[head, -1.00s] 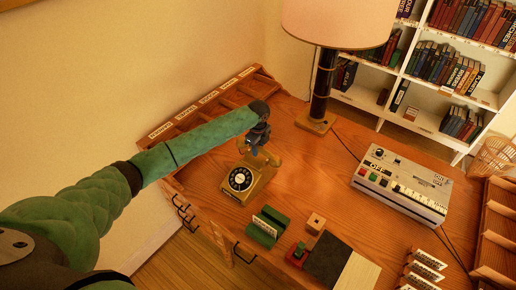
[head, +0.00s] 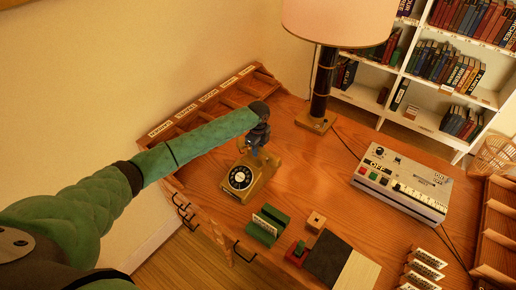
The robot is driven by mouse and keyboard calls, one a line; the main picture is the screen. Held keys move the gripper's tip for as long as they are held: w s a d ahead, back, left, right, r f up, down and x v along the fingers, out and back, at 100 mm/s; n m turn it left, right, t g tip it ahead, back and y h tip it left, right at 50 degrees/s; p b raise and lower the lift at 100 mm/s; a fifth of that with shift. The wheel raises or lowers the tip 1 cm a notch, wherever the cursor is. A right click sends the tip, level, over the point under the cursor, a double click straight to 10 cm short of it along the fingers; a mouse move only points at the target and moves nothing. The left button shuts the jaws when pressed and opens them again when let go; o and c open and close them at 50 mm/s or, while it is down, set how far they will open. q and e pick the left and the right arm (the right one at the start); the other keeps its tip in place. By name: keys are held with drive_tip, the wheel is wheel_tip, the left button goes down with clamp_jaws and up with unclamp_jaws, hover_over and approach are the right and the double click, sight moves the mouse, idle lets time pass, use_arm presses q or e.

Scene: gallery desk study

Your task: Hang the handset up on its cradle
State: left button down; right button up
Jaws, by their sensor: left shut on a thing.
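The telephone (head: 243,180) is a tan desk set with a black-and-white dial, on the left part of the wooden desk. Its cradle is at the top, partly hidden by my left gripper (head: 256,148). My left gripper reaches in from the left and points down over the telephone's top. It is shut on the handset (head: 241,146), of which only a small tan part shows beside the fingers. I cannot tell whether the handset touches the cradle. My right gripper is not in view.
A lamp (head: 317,118) stands behind, right of the telephone. A labelled wooden rack (head: 205,104) lies along the wall. A grey machine (head: 401,186) with coloured buttons is at right. A green card holder (head: 266,226) stands in front. Bare desk lies between telephone and machine.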

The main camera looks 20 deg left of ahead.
use_arm(q)
drive_tip(key=shift+f, duration=0.2)
drive_tip(key=shift+f, duration=0.3)
drive_tip(key=shift+f+b, duration=0.2)
drive_tip(key=shift+b, duration=0.1)
